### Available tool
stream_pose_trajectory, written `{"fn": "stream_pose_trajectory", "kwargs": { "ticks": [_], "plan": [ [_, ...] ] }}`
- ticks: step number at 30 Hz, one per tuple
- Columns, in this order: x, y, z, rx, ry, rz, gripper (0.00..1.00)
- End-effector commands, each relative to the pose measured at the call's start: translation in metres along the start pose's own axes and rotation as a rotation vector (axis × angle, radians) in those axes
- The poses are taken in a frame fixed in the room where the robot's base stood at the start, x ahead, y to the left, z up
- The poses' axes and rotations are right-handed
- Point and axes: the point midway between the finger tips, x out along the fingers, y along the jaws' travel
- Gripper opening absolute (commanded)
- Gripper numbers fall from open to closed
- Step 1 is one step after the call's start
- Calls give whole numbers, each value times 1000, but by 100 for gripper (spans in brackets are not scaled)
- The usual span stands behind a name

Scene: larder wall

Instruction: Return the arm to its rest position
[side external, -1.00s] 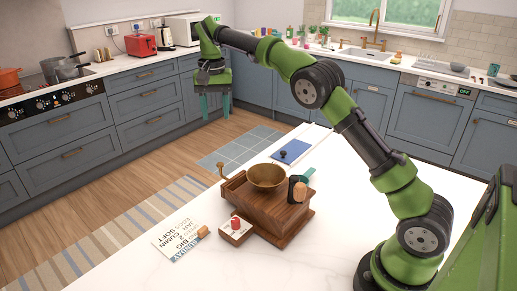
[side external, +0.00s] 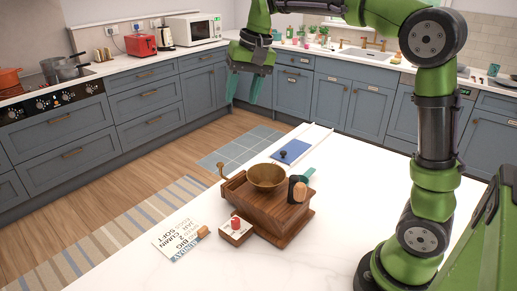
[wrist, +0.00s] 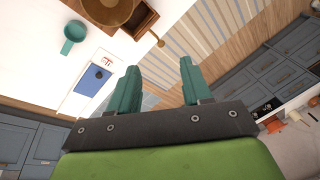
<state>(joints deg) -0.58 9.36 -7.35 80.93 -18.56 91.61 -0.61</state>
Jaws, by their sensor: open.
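My green arm stands at the right of the side external view, its upper link raised and the forearm reaching left. My gripper (side external: 248,88) hangs high above the far side of the white worktop (side external: 345,205), with its two teal fingers pointing down. The fingers are apart with nothing between them. In the wrist view my gripper (wrist: 158,85) also shows two spread, empty fingers, with floor and rug beyond them. It touches nothing.
On the worktop stands a wooden grinder (side external: 268,207) with a brass bowl (side external: 267,177) and an open drawer (side external: 235,231) holding a red item. A printed paper (side external: 180,238) lies left of it, a blue panel (side external: 291,151) behind. A teal scoop (wrist: 73,34) lies nearby. Cabinets line the back.

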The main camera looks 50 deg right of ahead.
Motion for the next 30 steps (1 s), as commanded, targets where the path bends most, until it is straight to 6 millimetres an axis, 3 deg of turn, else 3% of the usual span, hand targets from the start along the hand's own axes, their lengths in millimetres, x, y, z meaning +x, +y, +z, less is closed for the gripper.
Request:
{"fn": "stream_pose_trajectory", "kwargs": {
  "ticks": [3, 7, 12, 15, 21, 30],
  "plan": [
    [-14, 14, 44, -62, 52, -69, 49],
    [-15, 30, 92, -126, 118, -133, 49],
    [0, 54, 150, -195, 209, -199, 49],
    [13, 66, 175, -221, 255, -224, 49],
    [29, 79, 198, -247, 306, -245, 49],
    [32, 81, 200, -249, 309, -246, 49]
  ]
}}
